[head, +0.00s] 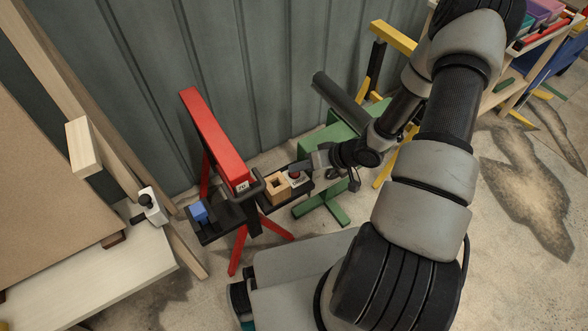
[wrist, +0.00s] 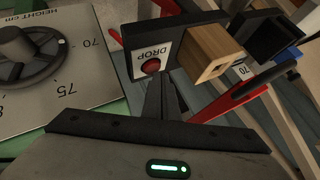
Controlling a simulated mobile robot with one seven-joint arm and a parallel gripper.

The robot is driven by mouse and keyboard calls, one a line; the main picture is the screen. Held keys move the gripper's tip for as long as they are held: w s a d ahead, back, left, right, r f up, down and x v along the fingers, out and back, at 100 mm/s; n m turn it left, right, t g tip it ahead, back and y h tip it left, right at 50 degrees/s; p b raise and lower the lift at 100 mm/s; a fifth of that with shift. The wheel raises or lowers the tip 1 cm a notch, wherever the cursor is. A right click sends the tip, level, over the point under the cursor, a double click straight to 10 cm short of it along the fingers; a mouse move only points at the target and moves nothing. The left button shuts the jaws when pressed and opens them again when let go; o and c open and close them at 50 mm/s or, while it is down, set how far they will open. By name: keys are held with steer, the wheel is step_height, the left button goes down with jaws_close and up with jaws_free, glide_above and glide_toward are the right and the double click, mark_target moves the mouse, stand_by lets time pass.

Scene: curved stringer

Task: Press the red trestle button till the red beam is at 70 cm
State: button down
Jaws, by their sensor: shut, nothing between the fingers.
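The red beam (head: 215,137) lies on red trestle legs (head: 238,250) by the grey wall. A white tag on its near end (head: 242,187) seems to read 70, and it also shows in the wrist view (wrist: 243,70). The red button (head: 295,174) is on a dark bracket right of the beam. In the wrist view the red button (wrist: 150,66) sits on a white plate marked DROP. My gripper (wrist: 164,80) is shut and empty, its tips just beside the button. I cannot tell whether they touch it.
A wooden block with a square hole (head: 278,188) stands between button and beam. A blue piece (head: 198,211) is on a dark tray left of the beam. A height dial (wrist: 25,50) is close at left. A green trestle (head: 325,205) stands right of the button.

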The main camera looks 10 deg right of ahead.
mark_target(298, 174)
step_height(298, 174, up, 6)
steer(key=p, duration=0.6)
stand_by(1.4)
